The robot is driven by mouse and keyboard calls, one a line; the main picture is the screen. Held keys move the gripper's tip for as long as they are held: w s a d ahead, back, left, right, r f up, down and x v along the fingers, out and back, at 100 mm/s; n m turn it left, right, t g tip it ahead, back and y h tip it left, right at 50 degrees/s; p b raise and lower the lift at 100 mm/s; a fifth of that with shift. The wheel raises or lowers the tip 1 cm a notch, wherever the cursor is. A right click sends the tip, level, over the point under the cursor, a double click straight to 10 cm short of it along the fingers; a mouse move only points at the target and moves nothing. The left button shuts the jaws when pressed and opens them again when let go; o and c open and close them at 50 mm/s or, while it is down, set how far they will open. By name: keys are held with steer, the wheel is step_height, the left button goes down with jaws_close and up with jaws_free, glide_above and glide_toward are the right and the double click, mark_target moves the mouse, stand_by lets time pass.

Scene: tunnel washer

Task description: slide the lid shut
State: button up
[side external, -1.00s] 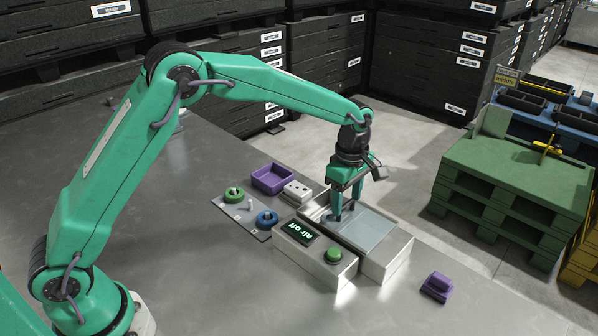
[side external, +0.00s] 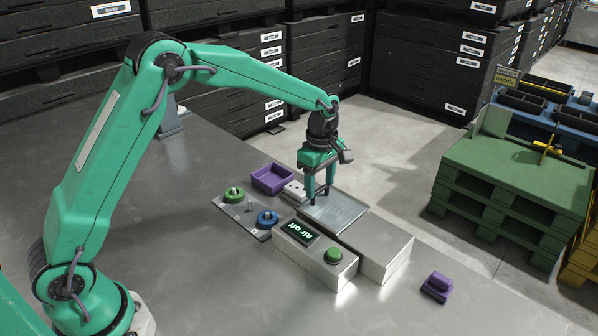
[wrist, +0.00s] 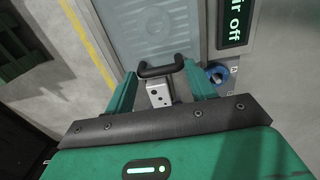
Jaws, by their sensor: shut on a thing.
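The lid (side external: 335,213) is a pale, see-through sliding panel on the metal washer box (side external: 378,250). It lies flat over the box's far-left part. In the wrist view the lid (wrist: 165,35) fills the top middle and has a black bar handle (wrist: 160,69) at its near edge. My gripper (side external: 319,195) stands upright over the lid's far-left end. In the wrist view my gripper (wrist: 161,80) has its two green fingers on either side of the handle and is shut on it. The handle is mostly hidden by the fingers in the side view.
A control box with an "air off" display (side external: 300,231) and green button (side external: 334,254) stands along the near side. A white block (side external: 294,191), purple tray (side external: 272,179), and plate with green (side external: 234,194) and blue (side external: 267,219) rings lie left. A purple piece (side external: 437,286) lies right.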

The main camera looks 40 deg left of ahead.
steer(key=shift+s+a+f, duration=0.1)
steer(key=shift+s+a, duration=0.15)
steer(key=shift+a, duration=0.05)
steer(key=shift+c, duration=0.3)
steer(key=o, duration=1.3)
steer(key=shift+c, duration=0.2)
steer(key=shift+w+d, duration=0.1)
steer(key=shift+r, duration=0.45)
step_height(320, 180, up, 7)
steer(key=shift+f, duration=0.1)
